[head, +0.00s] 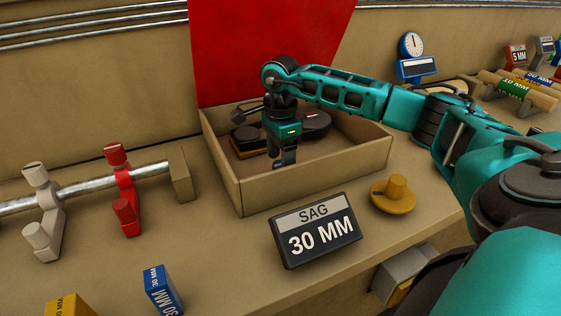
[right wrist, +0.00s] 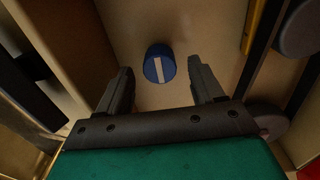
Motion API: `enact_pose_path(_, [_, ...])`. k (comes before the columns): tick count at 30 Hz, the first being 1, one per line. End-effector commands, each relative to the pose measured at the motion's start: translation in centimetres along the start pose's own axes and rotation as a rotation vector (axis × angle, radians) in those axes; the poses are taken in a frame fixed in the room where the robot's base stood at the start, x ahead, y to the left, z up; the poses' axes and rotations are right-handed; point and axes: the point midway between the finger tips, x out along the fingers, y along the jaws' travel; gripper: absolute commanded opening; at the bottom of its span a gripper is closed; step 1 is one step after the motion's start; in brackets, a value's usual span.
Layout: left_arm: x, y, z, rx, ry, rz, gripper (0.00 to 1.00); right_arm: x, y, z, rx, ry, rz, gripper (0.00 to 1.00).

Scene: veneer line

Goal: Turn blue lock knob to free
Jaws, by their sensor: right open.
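The blue lock knob (right wrist: 160,64) is a round blue cap with a white line across its top, in the right wrist view. The line runs nearly up and down in that picture. My right gripper (head: 284,158) is open and points down into the open wooden box (head: 310,184) in the head view. In the right wrist view its two fingers (right wrist: 161,78) stand to the left and right of the knob, with gaps on both sides. I cannot tell how far the knob lies below the fingertips. I cannot make out the knob in the head view. My left gripper is not in view.
Dark round-topped items (head: 314,122) lie in the box, behind my right gripper. A raised red lid (head: 265,50) stands at its back. A "SAG 30 MM" sign (head: 315,230) and a yellow knob (head: 394,194) are in front. A rail with red (head: 124,190) and white clamps is left.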

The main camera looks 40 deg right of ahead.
Motion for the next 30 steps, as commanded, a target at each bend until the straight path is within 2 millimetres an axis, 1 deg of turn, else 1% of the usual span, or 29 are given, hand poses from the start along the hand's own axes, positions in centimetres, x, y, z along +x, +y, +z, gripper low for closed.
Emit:
enact_pose_path(1, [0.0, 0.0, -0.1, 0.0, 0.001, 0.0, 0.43, -1.2, -0.1, 0.0, 0.0, -0.002, -0.005, 0.67])
enact_pose_path(9, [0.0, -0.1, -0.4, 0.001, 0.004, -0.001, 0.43, -7.3, -0.1, 0.1, 0.0, -0.003, -0.005, 0.67])
enact_pose_path(12, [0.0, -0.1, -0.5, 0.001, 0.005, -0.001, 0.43, -8.9, 0.0, 0.0, 0.0, -0.002, -0.004, 0.67])
enact_pose_path(15, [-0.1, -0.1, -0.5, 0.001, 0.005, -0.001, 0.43, -10.1, 0.0, 0.1, 0.0, -0.002, -0.003, 0.67])
enact_pose_path(20, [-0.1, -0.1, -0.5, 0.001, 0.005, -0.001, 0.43, -10.9, 0.0, 0.0, -0.001, -0.001, 0.0, 0.67])
enact_pose_path(30, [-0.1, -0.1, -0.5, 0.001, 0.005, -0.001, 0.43, -10.9, 0.0, 0.0, -0.001, -0.001, 0.0, 0.67])
